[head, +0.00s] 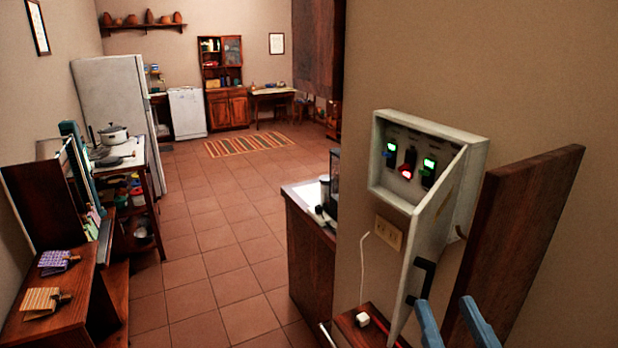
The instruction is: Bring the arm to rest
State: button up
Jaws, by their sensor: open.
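My gripper (445,303) shows at the bottom right as two blue fingers pointing up. The fingers are apart, and nothing is seen between them. The rest of my arm is below the picture. The fingers are just right of the dark handle on the open door (440,220) of a white wall box (458,130). I cannot tell whether they touch it. Inside the box are three switches; the left (391,154) and right ones (429,172) glow green, the middle one (408,164) glows red.
A dark wood panel (520,230) stands right of the box. Below are an outlet (388,233) and a small wooden ledge (350,325) with a white plug-like item. A counter (310,240) stands left of the wall. The tiled floor (215,225) is open; a wooden bench (60,305) is at left.

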jog(key=w+a+r+t+b, duration=0.4)
jog(key=a+r+t+b, duration=0.1)
jog(key=a+r, duration=0.5)
jog(key=s+a+r+t+y+b, duration=0.1)
jog(key=s+a+r+t+b, duration=0.1)
jog(key=r, duration=0.8)
jog(key=s+a+t, duration=0.1)
jog(key=s+a, duration=0.1)
jog(key=a, duration=0.1)
jog(key=shift+s+a, duration=0.2)
jog(key=shift+s, duration=0.1)
jog(key=shift+c, duration=0.2)
dwell(0.4)
